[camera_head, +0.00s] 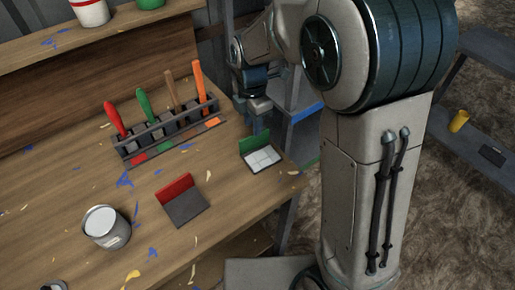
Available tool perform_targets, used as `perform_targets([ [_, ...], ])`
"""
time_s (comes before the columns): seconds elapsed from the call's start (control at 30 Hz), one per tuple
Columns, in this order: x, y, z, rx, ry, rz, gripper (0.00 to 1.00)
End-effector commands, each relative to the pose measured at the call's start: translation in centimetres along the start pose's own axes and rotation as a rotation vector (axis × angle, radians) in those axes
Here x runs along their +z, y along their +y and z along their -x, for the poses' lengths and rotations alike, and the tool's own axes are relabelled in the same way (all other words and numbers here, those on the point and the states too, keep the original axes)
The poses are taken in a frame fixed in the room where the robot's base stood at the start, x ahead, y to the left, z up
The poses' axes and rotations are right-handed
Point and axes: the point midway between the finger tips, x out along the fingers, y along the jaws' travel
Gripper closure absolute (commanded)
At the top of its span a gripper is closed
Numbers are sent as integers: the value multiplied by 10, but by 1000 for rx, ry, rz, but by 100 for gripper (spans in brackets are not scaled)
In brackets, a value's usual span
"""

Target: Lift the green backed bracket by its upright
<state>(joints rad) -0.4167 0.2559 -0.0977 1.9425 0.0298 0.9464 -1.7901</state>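The green backed bracket (262,158) stands on the wooden bench near its right edge. Its green upright (254,144) rises at the back, and its pale flat base (264,160) lies toward the front. My arm reaches in from the right. The gripper end (258,104) is partly in view above and behind the bracket, apart from it. The fingertips are not clear, so I cannot tell whether they are open or shut.
A red backed bracket (180,200) lies left of the green one. A rack (166,130) with several coloured-handle tools stands behind. A white-topped can (106,227) is at the front left. Paint flecks mark the bench (215,248). A shelf (485,165) is at right.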

Motion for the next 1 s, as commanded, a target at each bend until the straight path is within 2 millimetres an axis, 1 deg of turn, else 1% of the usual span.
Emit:
perform_targets([
  [0.03, 0, 0, -9, -1, 0, 1, 67],
  [0.1, 0, 0, -16, -1, 0, 0, 67],
  [0.27, 1, 0, -26, 0, 0, -2, 67],
  [0.33, 2, 1, -33, -1, 1, -2, 67],
  [0.5, 6, 4, -59, -2, 1, -2, 67],
  [0.6, 7, 4, -70, -2, 0, -2, 67],
  [0.7, 7, 4, -75, 1, -1, -2, 67],
  [0.9, 7, 5, -75, 3, 0, -2, 67],
  [0.97, 7, 5, -75, 2, 0, -2, 84],
  [1.0, 7, 5, -75, 2, 0, -2, 95],
])
